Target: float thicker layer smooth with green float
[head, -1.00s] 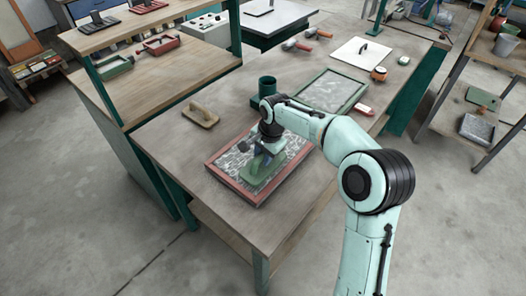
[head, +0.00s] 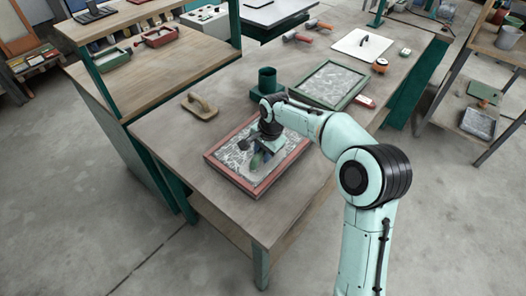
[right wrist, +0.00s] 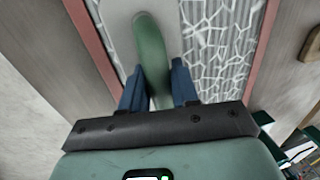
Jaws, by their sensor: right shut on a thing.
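A red-framed tray (head: 222,169) lies on the workbench, holding a grey-white layer with a cracked, web-like pattern. My right gripper (head: 262,156) is over the middle of the tray, pointing down. In the right wrist view its two blue fingers (right wrist: 158,85) are shut on the green handle of the float (right wrist: 150,48). Only a little green of the float (head: 256,162) shows in the head view. My left gripper is out of view.
A brown hand float (head: 200,105) lies behind the tray on the left. A white board (head: 363,44) lies farther back. The bench left of the red tray is clear.

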